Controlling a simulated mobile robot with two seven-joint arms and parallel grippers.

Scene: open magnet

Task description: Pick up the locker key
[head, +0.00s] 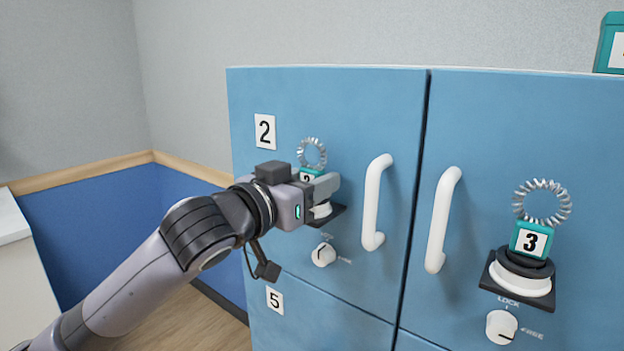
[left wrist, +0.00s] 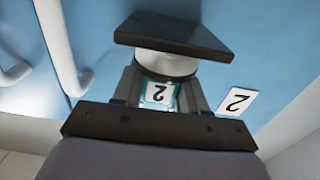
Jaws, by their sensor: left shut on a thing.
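A locker key with a teal tag marked 2 (head: 308,174) and a coiled silver ring stands at the blue locker door labelled 2 (head: 265,131). My left gripper (head: 322,190) is shut on this key and hides most of its lower part in the head view. In the left wrist view the tag (left wrist: 159,93) shows upside down between the two fingers (left wrist: 160,90), close to a white round base (left wrist: 165,65) and a dark bracket (left wrist: 175,36). Whether the key still touches the base is unclear. My right gripper is in neither view.
A second key with a teal tag marked 3 (head: 531,240) sits on the right door. White handles (head: 375,203) (head: 442,220) stick out between the two keys. White lock knobs (head: 323,254) (head: 502,326) sit below. A teal object (head: 609,45) stands on top.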

